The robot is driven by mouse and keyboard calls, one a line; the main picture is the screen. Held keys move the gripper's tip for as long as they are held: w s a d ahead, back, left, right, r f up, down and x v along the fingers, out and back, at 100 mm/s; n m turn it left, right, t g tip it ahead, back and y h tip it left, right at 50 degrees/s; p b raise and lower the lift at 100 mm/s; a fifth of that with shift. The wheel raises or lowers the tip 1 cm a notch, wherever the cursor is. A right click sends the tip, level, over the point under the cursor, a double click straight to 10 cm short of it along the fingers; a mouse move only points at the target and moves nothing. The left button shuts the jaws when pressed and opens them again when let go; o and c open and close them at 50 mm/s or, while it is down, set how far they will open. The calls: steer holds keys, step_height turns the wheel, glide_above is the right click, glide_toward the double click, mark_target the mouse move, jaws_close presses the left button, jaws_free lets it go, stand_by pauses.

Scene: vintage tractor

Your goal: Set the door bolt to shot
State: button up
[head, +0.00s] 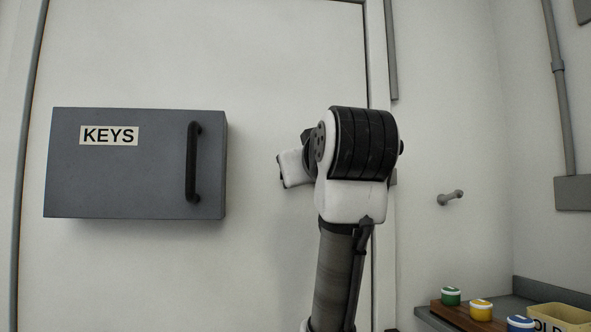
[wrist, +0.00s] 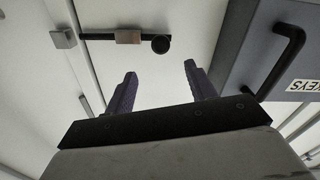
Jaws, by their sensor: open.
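The door bolt (wrist: 128,37) shows in the wrist view as a dark bar through a brown guide, with a round black knob (wrist: 160,45) at its right end. A grey keeper block (wrist: 63,39) sits to its left, beyond the door's edge. The bar's left end stops close to the keeper; it does not visibly enter it. My gripper (wrist: 160,69) is open and empty, its two dark fingers pointing towards the knob, which appears just beyond and between the tips. In the head view my arm hides the bolt and the fingers.
A grey KEYS box (head: 135,163) with a black handle (head: 193,162) is mounted on the door (head: 255,60), close beside my gripper in the wrist view. At right are a wall peg (head: 450,197), a bench with coloured-topped jars (head: 481,310) and a yellow bin (head: 560,317).

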steer(key=p+x, duration=0.5)
steer(key=x, duration=0.7)
steer(key=shift+w+a, duration=0.1)
steer(key=shift+w+a+f, duration=0.1)
steer(key=shift+w, duration=0.45)
jaws_close()
